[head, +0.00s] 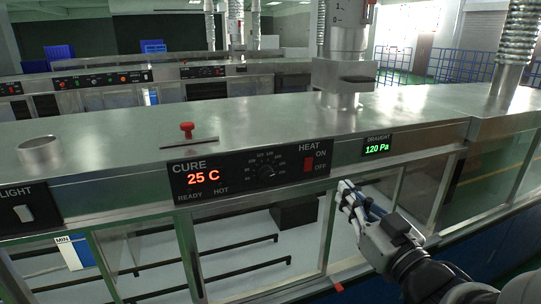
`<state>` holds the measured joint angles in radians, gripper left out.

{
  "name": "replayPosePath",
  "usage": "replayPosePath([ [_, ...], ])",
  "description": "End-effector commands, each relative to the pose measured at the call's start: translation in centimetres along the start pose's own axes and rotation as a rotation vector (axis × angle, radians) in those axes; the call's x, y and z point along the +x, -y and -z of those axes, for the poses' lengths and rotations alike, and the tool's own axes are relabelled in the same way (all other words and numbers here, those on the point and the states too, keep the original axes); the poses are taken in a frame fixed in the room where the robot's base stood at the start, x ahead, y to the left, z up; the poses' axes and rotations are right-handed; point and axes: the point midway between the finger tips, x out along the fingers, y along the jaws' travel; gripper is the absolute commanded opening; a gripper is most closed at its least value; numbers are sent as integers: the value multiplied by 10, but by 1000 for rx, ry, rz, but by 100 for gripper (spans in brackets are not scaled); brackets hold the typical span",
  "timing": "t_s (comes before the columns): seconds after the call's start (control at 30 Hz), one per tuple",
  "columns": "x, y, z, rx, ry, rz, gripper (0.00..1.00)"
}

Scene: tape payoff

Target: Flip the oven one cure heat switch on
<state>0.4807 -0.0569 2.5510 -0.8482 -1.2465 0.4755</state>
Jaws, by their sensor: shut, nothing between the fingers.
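The cure heat switch (309,164) is a small red rocker on the black CURE panel (235,174), on the front of the metal oven. I cannot tell which way the rocker is tipped. The red display (203,177) reads 25 C, and a dial (267,171) sits between it and the switch. My gripper (345,190) is shut and empty, below and to the right of the switch, apart from it in the picture.
A green DRAUGHT display (377,146) reads 120 Pa above my gripper. A LIGHT switch (24,213) is at far left. A red-knobbed damper (187,130) and a duct (343,90) stand on the oven top. Framed glass panes (260,235) lie below the panel.

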Motion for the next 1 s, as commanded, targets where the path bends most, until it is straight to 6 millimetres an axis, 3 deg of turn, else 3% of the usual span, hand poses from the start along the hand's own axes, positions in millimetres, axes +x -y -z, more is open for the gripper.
replayPosePath([
  [0.23,18,1,4,2,7,-2,0],
  [0.5,79,2,-1,-3,2,1,0],
  [0.7,113,1,-1,-3,1,-1,0],
  [1.0,130,0,0,-3,2,-4,0],
])
